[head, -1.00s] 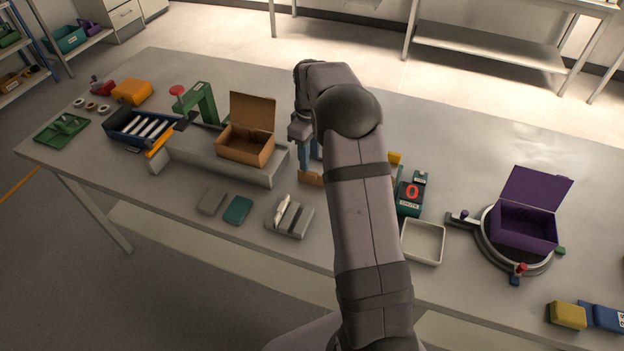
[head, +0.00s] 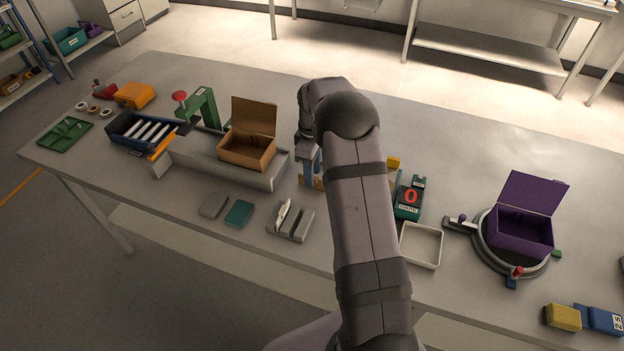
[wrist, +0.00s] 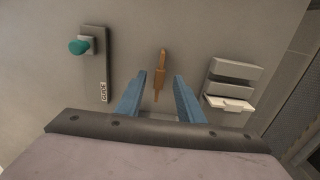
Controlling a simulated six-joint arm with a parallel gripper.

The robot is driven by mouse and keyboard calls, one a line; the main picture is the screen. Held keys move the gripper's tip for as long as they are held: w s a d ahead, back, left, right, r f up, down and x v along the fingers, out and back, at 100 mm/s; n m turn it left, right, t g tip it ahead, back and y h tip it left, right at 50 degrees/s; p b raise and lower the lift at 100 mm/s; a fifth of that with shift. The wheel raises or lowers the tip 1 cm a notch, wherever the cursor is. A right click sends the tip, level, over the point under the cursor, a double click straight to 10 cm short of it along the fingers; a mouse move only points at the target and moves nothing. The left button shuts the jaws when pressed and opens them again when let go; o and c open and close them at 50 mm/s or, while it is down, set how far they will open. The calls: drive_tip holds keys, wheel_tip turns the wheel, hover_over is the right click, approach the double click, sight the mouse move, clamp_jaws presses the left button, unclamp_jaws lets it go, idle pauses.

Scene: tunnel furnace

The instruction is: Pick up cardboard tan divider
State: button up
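The tan cardboard divider (wrist: 160,75) is a thin upright-looking piece, seen nearly edge-on in the wrist view. It lies between and just beyond the tips of my gripper (wrist: 160,76), whose two blue fingers are open with a gap on each side of it. In the head view, my gripper (head: 309,175) is low over the table behind my arm. Part of the divider (head: 305,183) shows at the fingertips; my arm and fingers hide the rest.
A grey slotted block (wrist: 232,85) with a white piece stands right of the divider in the wrist view. A dark guide (wrist: 95,65) with a teal knob is to the left. An open cardboard box (head: 247,152) and a white tray (head: 421,245) are nearby.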

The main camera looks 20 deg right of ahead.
drive_tip(key=shift+s+d+f+p, duration=0.1)
drive_tip(key=shift+f+p, duration=0.25)
drive_tip(key=shift+f, duration=0.55)
drive_tip(key=shift+s+d+f+p, duration=0.1)
drive_tip(key=shift+f+p, duration=0.2)
drive_tip(key=shift+f, duration=0.6)
clamp_jaws()
wheel_tip(320, 180, up, 10)
drive_tip(key=b, duration=0.3)
